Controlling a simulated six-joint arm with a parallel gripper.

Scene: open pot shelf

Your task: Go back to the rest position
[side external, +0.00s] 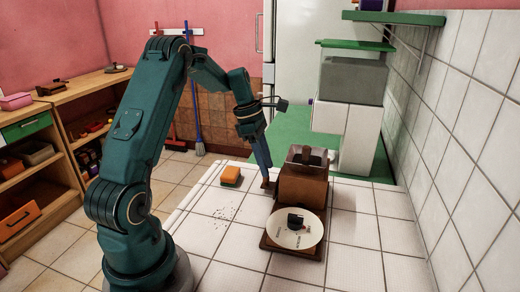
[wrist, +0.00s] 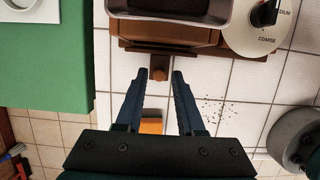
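My gripper (wrist: 157,76) is open, with one blue finger on each side of a small brown knob (wrist: 158,74). A gap shows between the knob and each finger in the wrist view. The knob sticks out from the front of a brown wooden box (wrist: 165,47). In the side view my gripper (side external: 267,181) points down at the left side of the box (side external: 303,190), low over the tiled counter (side external: 350,240). Nothing is held between the fingers. Whether the box's drawer is fully closed, I cannot tell.
A dial (side external: 295,229) marked with grind settings lies in front of the box. An orange and green sponge (side external: 230,176) and dark crumbs (side external: 222,214) are left of it. A green shelf (side external: 395,17) juts from the right wall above a grey container (side external: 352,80). Space above the front-left counter is free.

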